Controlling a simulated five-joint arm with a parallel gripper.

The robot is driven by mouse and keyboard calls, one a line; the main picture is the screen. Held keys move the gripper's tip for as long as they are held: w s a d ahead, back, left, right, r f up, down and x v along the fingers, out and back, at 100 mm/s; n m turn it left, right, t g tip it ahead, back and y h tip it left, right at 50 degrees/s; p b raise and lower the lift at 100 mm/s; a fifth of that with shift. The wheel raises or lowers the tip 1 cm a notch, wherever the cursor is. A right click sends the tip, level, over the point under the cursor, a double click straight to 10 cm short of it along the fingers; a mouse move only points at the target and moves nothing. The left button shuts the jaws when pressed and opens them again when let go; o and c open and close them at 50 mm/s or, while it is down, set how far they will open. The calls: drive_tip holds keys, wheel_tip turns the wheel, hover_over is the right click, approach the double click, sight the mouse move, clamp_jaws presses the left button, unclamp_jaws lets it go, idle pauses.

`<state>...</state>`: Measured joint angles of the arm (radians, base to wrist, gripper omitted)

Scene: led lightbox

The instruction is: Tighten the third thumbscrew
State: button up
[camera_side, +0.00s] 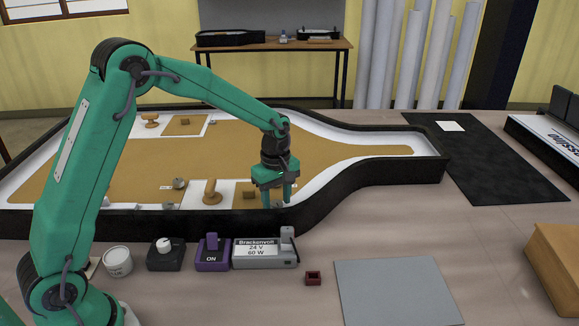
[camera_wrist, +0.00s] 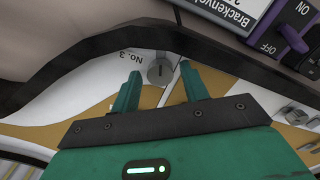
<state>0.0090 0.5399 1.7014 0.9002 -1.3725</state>
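The third thumbscrew (camera_wrist: 161,70) is a grey slotted knob beside the printed label "No. 3" in the wrist view. It sits on the white border of the bottle-shaped lightbox (camera_side: 350,190), near the black rim. My gripper (camera_side: 277,203) points down at the near edge of the lightbox in the side view. In the wrist view my gripper (camera_wrist: 160,72) is open, with one green finger on each side of the thumbscrew and a gap visible on both sides. In the side view the fingers largely hide this screw. Another grey thumbscrew (camera_side: 180,183) stands further left.
A wooden-handled tool (camera_side: 212,192) and brown block (camera_side: 245,195) are left of my gripper. In front of the rim stand a power supply (camera_side: 265,254), purple switch (camera_side: 212,254), dial box (camera_side: 165,256) and white cup (camera_side: 117,261). A grey mat (camera_side: 397,292) lies front right.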

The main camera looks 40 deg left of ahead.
drive_tip(key=c, duration=0.8)
drive_tip(key=shift+o, duration=0.2)
drive_tip(key=shift+m, duration=0.4)
drive_tip(key=m, duration=1)
drive_tip(key=shift+m, duration=0.4)
drive_tip(key=m, duration=0.9)
drive_tip(key=shift+r+m, duration=0.1)
drive_tip(key=shift+m, duration=0.3)
